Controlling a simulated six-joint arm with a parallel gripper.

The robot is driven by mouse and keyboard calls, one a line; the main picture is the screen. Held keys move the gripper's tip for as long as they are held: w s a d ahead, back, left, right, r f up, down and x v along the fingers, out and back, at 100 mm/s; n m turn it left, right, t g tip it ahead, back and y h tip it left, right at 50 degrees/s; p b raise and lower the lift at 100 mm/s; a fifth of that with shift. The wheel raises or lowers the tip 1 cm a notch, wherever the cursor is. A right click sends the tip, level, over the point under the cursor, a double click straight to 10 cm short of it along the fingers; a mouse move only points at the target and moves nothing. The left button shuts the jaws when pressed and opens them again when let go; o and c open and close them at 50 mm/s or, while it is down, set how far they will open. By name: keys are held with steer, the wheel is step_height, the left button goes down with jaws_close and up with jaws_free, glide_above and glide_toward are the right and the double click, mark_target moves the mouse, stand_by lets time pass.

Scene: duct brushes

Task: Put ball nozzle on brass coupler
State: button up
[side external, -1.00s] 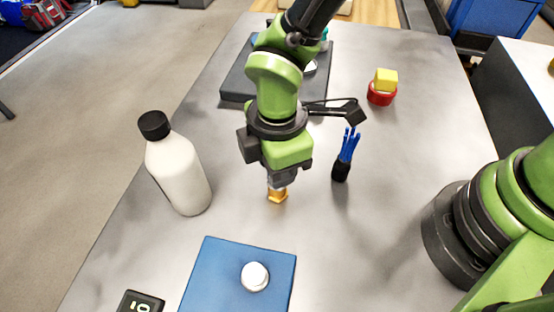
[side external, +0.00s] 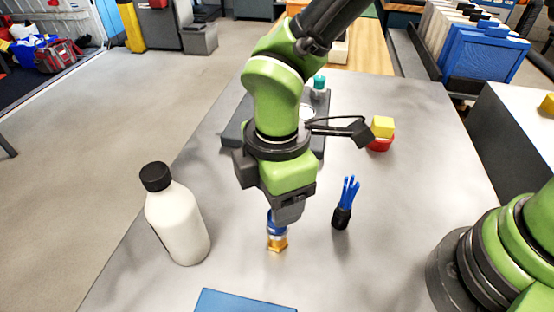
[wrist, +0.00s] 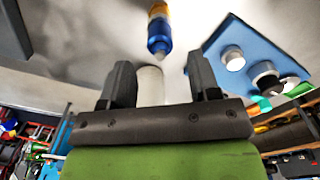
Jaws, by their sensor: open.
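The orange-gold brass coupler (side external: 277,244) stands on the grey table in the side view. A blue piece, which looks like the ball nozzle (side external: 276,227), sits upright directly on top of it. In the wrist view the blue nozzle (wrist: 159,36) is in line with the orange-gold coupler (wrist: 158,9), its pale tip towards the camera. How firmly they are seated cannot be told. My gripper (wrist: 160,78) has its two dark fingers wide apart, with nothing held between them. In the side view my gripper (side external: 287,212) is just above the nozzle and partly hides it.
A white bottle (side external: 177,220) with a black cap stands to the left. A black holder with blue bristles (side external: 345,200) stands to the right. A yellow block (side external: 382,126) rests on a red ring (side external: 380,144) farther back. A blue mat (side external: 240,301) lies at the front.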

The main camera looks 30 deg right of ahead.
step_height(320, 180, up, 6)
steer(key=shift+r, duration=0.15)
steer(key=s+d+r+m+t+y, duration=0.2)
steer(key=s+d+r+m+t, duration=0.1)
steer(key=d+r+m, duration=0.8)
steer(key=s+d+r+m+t, duration=0.2)
steer(key=s+d+m+t, duration=0.2)
steer(key=s+d+m, duration=0.3)
steer(key=shift+s+d+r+m, duration=0.3)
steer(key=shift+d+m, duration=0.4)
steer(key=shift+m, duration=0.5)
